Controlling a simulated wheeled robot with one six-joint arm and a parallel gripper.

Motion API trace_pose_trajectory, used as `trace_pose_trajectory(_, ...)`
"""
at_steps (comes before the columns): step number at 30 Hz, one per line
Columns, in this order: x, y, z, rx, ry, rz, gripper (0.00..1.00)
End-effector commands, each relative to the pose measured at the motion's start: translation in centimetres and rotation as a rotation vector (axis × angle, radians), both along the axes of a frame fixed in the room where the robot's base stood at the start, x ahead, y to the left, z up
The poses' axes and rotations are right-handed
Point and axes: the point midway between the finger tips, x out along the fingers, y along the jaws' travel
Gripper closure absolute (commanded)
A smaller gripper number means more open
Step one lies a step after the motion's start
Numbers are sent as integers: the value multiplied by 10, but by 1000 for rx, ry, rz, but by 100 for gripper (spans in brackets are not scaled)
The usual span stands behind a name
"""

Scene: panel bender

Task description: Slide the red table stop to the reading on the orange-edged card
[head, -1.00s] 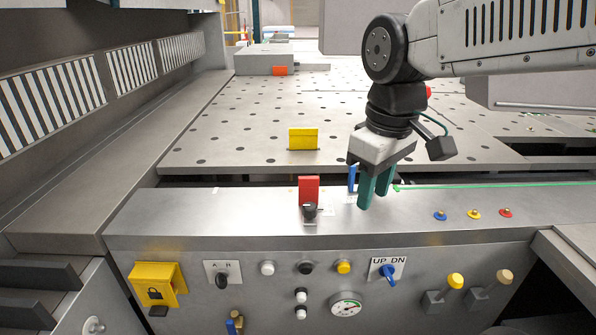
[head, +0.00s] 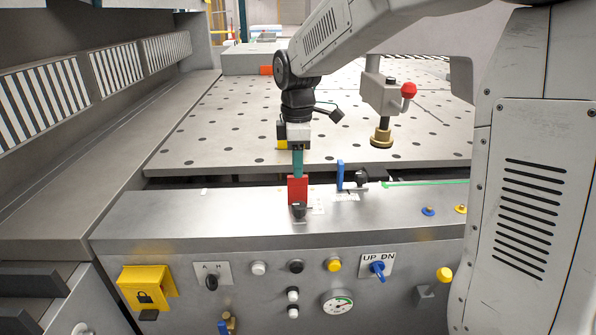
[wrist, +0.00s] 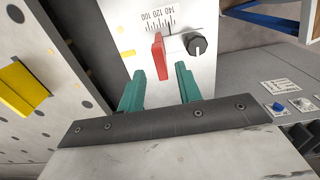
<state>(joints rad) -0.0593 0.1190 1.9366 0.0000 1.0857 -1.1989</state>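The red table stop (head: 297,190) stands upright on the metal ledge in front of the perforated table, with a black knob (head: 299,209) at its front. In the wrist view the red stop (wrist: 158,57) is beside a printed scale (wrist: 160,22) reading 140, 120, 100, and the black knob (wrist: 196,44) is to its right. My gripper (head: 297,174) points down over the stop. In the wrist view its teal fingers (wrist: 159,76) are open, one on each side of the stop's near end, with gaps showing. I cannot make out an orange-edged card.
A blue stop (head: 340,174) with its own black knob stands to the right on the ledge. A yellow block (wrist: 22,88) is on the table at left in the wrist view. A grey fixture with a red ball (head: 408,90) hangs above the table. Buttons and switches line the front panel.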

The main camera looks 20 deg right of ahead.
Motion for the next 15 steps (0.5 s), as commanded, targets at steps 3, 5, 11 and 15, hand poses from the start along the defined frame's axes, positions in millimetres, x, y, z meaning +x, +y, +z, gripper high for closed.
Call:
trace_pose_trajectory(3,0,0,-16,0,2,-1,65)
trace_pose_trajectory(5,-1,0,-21,0,2,-1,65)
trace_pose_trajectory(11,0,0,-27,0,0,-1,65)
trace_pose_trajectory(15,0,0,-27,0,0,-2,65)
